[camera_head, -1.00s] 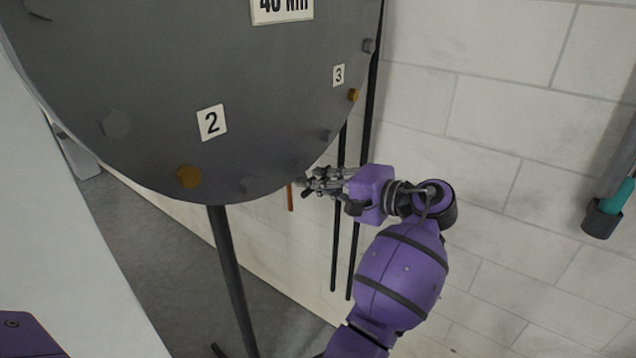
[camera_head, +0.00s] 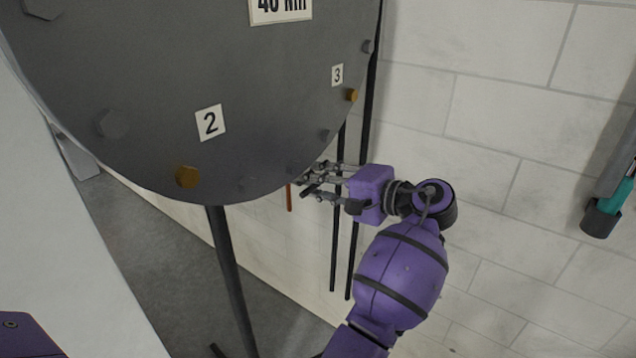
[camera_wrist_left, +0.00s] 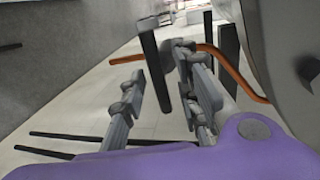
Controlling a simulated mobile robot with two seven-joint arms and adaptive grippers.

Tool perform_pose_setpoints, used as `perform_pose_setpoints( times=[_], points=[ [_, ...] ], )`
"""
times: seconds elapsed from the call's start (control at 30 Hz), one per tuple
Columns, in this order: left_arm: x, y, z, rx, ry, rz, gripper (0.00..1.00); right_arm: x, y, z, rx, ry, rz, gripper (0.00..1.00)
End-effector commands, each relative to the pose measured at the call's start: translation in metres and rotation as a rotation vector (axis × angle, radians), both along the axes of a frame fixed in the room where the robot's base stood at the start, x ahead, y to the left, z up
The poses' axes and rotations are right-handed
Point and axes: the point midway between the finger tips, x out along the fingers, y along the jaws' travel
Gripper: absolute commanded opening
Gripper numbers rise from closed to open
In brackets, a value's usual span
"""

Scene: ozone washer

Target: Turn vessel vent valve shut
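My left gripper (camera_head: 313,183) is at the lower right edge of the big dark round vessel (camera_head: 250,110); its fingers are spread apart. In the left wrist view the open left gripper (camera_wrist_left: 152,58) has one finger on each side of a black bar-like handle (camera_wrist_left: 156,72), which looks like the vent valve's handle. I cannot tell whether a finger touches it. An orange pipe (camera_wrist_left: 236,76) runs behind the right finger; it also shows below the vessel in the head view (camera_head: 289,198). The valve body is mostly hidden. My right gripper is not in view.
Thin dark posts (camera_head: 338,240) stand just behind the gripper, by the white block wall (camera_head: 510,130). A thick dark leg (camera_head: 230,275) supports the vessel. Number plates and bolts are on the vessel's face. A teal-and-grey tool-like object (camera_head: 601,217) is at the far right.

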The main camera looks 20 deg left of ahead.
Motion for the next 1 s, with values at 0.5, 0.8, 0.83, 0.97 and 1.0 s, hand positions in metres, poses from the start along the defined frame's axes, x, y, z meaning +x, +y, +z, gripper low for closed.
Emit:
perform_pose_setpoints(
  times=[0.5, 0.8, 0.83, 0.97, 1.0],
  points=[
    [-0.022, -0.065, 0.014, 0.000, -0.001, -0.003, 0.29, 0.000, 0.000, -0.001, -0.001, 0.002, 0.001, 0.48],
    [-0.024, -0.070, 0.015, 0.000, 0.000, -0.002, 0.29, 0.000, 0.000, -0.001, -0.001, 0.002, 0.001, 0.48],
    [-0.024, -0.070, 0.015, 0.000, 0.000, -0.002, 0.29, 0.000, 0.000, -0.001, -0.001, 0.002, 0.001, 0.48],
    [-0.022, -0.065, 0.005, -0.007, 0.008, -0.012, 0.29, 0.000, 0.000, -0.001, -0.001, 0.003, 0.001, 0.48],
    [-0.020, -0.061, -0.006, -0.016, 0.017, -0.024, 0.29, 0.000, 0.000, -0.001, -0.002, 0.003, 0.001, 0.48]
  ],
)
